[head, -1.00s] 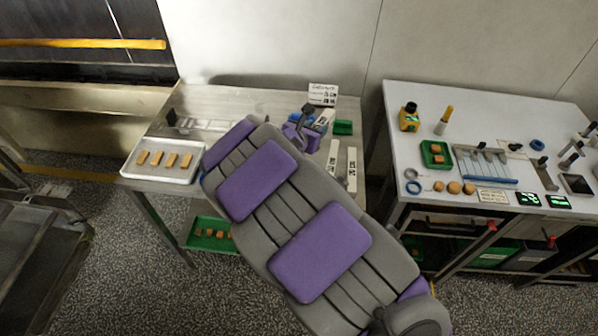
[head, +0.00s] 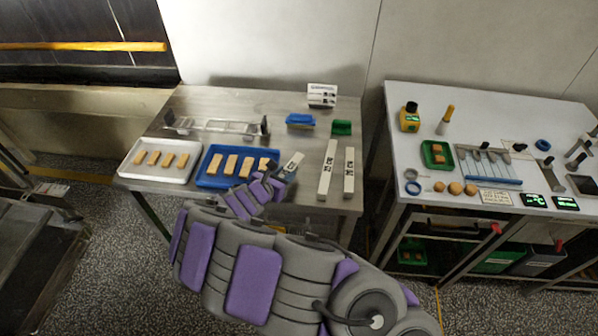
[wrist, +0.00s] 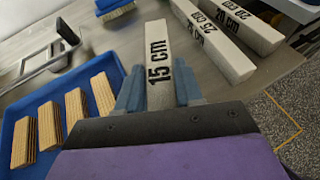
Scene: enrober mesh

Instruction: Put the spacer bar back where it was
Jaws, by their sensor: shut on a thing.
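A white spacer bar marked 15 cm (wrist: 157,40) is between the fingers of my gripper (wrist: 158,92), which is shut on it. In the head view the bar (head: 292,164) points away from my gripper (head: 280,177), over the steel table beside the blue tray's right end. Its near end is hidden by the gripper. I cannot tell whether it touches the table. Two longer white bars, the left one (head: 327,169) and the right one (head: 349,172), lie side by side to the right. In the wrist view they read 25 cm and 20 cm.
A blue tray (head: 203,180) and a white tray (head: 128,172) hold several wafers. A metal frame (head: 222,126) stands behind them. A blue-topped brush (head: 300,121), green box (head: 341,128) and sign (head: 321,95) are at the back. Bare steel lies between the blue tray and long bars.

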